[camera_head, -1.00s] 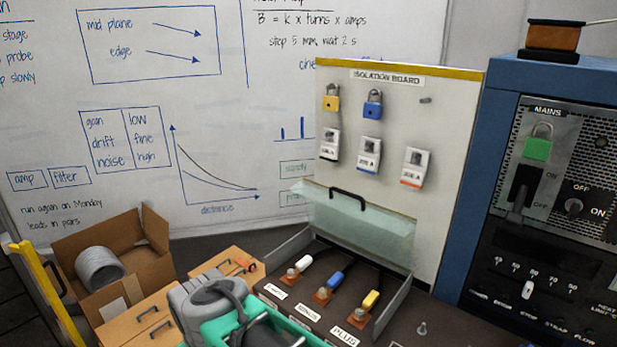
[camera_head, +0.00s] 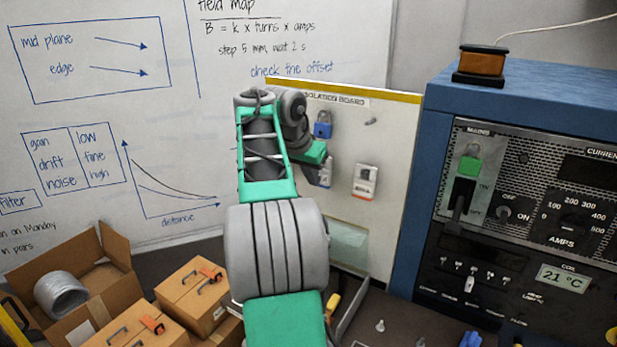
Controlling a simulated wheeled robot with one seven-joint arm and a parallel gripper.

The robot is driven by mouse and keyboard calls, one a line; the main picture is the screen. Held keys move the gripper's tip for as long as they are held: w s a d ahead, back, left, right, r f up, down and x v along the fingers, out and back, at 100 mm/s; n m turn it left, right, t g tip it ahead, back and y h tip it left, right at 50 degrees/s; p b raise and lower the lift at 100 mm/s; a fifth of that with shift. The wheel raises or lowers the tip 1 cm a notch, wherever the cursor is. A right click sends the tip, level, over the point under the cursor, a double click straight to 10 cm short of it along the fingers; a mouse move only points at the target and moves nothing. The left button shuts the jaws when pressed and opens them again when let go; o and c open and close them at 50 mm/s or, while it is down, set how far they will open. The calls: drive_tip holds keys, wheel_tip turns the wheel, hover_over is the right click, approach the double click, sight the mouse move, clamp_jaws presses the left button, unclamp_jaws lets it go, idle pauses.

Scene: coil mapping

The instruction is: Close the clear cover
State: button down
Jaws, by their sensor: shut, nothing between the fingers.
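The clear cover (camera_head: 347,246) is a pale green see-through panel. It stands raised against the lower part of the white isolation board (camera_head: 390,130), above a low open tray. My arm hides its left part and its handle. The tray's right side wall (camera_head: 351,303) and a yellow-handled terminal (camera_head: 333,301) show beside my arm; the other terminals are hidden. My green and grey arm reaches up in front of the board, its far end bent toward the locks and tags. My gripper is hidden behind the arm, so its fingers do not show.
A blue power cabinet (camera_head: 411,185) stands close on the right, with a small coil block (camera_head: 479,65) on top. Cardboard boxes (camera_head: 193,290) stand at the lower left. Small metal posts (camera_head: 380,326) rise from the dark bench right of the tray. A blue padlock (camera_head: 323,126) hangs on the board.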

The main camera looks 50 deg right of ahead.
drive_tip(key=x, duration=0.4)
drive_tip(key=shift+f+b, duration=0.15)
drive_tip(key=shift+b, duration=0.2)
drive_tip(key=a+f, duration=0.2)
drive_tip(key=shift+s+a+f+b, duration=0.1)
drive_tip(key=shift+a+b, duration=0.2)
drive_tip(key=shift+b, duration=0.05)
drive_tip(key=shift+a+f, duration=0.1)
drive_tip(key=shift+f, duration=0.15)
